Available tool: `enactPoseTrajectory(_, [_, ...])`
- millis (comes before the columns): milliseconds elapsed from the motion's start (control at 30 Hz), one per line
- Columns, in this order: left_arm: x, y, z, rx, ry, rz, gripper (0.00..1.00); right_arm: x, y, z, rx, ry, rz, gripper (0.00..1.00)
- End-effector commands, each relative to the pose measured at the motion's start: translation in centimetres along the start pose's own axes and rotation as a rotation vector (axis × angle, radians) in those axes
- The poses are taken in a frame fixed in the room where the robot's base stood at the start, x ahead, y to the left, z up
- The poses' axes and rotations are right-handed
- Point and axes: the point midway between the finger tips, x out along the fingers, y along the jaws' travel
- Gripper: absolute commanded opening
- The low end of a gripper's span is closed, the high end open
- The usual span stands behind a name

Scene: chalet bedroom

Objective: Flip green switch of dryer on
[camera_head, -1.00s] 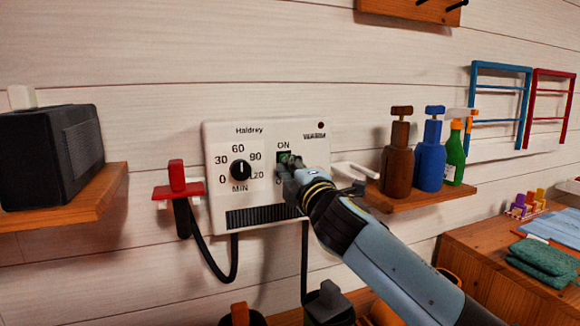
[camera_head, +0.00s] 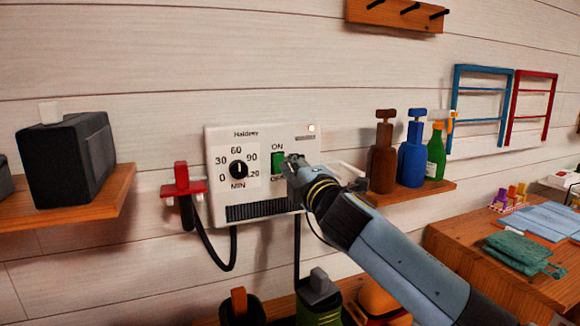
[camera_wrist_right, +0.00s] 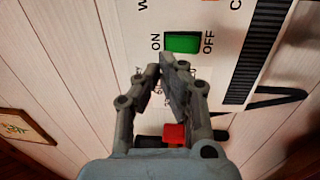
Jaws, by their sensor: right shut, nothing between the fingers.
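The white dryer panel (camera_head: 220,146) is mounted on the plank wall, with a black dial (camera_head: 239,170) and a vent grille. The switch also shows in the right wrist view (camera_wrist_right: 183,42), just beyond the fingertips. My right gripper (camera_head: 293,163) is shut and empty, just right of the switch in the head view; it also shows in the wrist view (camera_wrist_right: 160,68). I cannot tell if it touches the panel. My left gripper is not in view.
A red holder (camera_head: 181,182) with a black hose is left of the panel. Brown (camera_head: 383,160), blue (camera_head: 412,160) and green (camera_head: 436,155) bottles stand on a shelf to the right. A black box (camera_head: 70,160) sits on the left shelf.

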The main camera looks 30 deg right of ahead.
Motion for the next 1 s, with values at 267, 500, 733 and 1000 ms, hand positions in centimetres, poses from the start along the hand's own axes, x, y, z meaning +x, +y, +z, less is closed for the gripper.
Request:
enactPoseTrajectory(267, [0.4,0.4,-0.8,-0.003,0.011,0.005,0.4,-4.2,0.8,0.0,-0.001,0.001,-0.001,0.0])
enactPoseTrajectory(500, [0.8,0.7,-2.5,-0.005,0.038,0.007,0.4,-7.6,1.6,0.0,-0.001,0.0,-0.001,0.0])
enactPoseTrajectory(733, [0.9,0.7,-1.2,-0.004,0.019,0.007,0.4,-8.5,2.0,0.0,-0.001,0.0,0.0,0.0])
enactPoseTrajectory(1000, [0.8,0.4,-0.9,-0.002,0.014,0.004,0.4,-8.5,2.0,0.0,0.0,0.0,0.0,0.0])
